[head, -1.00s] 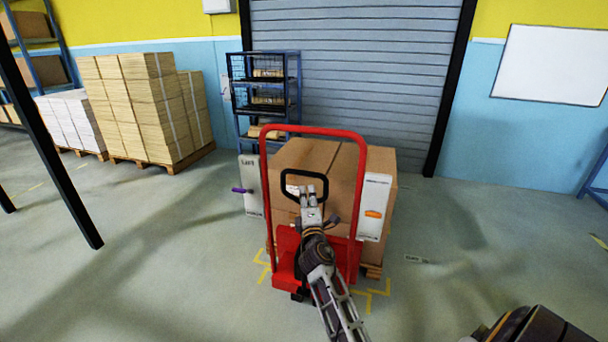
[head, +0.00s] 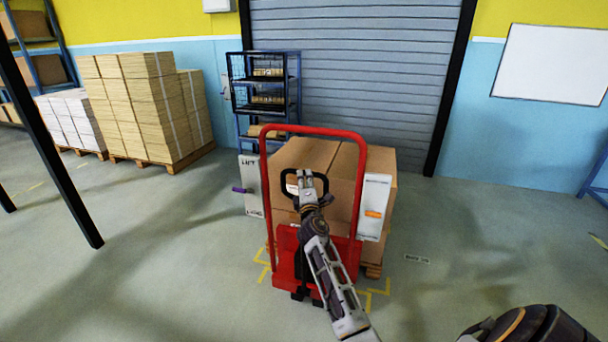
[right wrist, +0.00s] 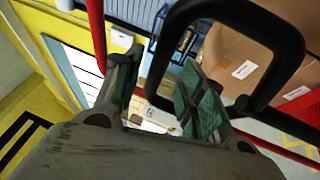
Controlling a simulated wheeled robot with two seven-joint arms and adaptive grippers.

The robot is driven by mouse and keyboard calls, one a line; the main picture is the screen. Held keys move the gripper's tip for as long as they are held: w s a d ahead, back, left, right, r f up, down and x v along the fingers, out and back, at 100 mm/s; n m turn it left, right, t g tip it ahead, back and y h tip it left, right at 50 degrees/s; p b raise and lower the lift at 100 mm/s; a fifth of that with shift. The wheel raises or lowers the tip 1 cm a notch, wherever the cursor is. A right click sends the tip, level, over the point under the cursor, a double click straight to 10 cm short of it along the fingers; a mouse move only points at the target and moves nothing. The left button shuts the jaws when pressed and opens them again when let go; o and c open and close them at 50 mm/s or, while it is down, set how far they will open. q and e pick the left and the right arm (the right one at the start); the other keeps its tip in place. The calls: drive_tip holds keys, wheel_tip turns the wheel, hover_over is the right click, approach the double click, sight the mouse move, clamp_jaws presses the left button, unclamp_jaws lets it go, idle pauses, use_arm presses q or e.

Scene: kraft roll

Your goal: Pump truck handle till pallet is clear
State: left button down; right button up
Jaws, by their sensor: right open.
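The red pallet truck (head: 291,277) stands at the centre, with a tall red hoop frame. Its black loop handle (head: 284,186) is upright inside the hoop. My right gripper (head: 306,178) is at the handle loop, fingers open. In the right wrist view, the open green-padded fingers (right wrist: 160,92) have part of the black loop (right wrist: 285,35) beyond and between them; contact is unclear. The wooden pallet (head: 374,271) carries large brown cartons (head: 376,160); its floor clearance cannot be made out. My left gripper is out of view.
A white LIFT panel (head: 251,178) with a purple lever is left of the cartons; another white panel (head: 375,190) with an orange marker is right. A blue rack (head: 239,105) and grey shutter (head: 360,65) stand behind. Floor on both sides is clear.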

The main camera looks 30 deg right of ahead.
sight(304, 173)
drive_tip(key=shift+x, duration=2.25)
drive_tip(key=shift+s, duration=0.1)
drive_tip(key=shift+c, duration=0.3)
clamp_jaws()
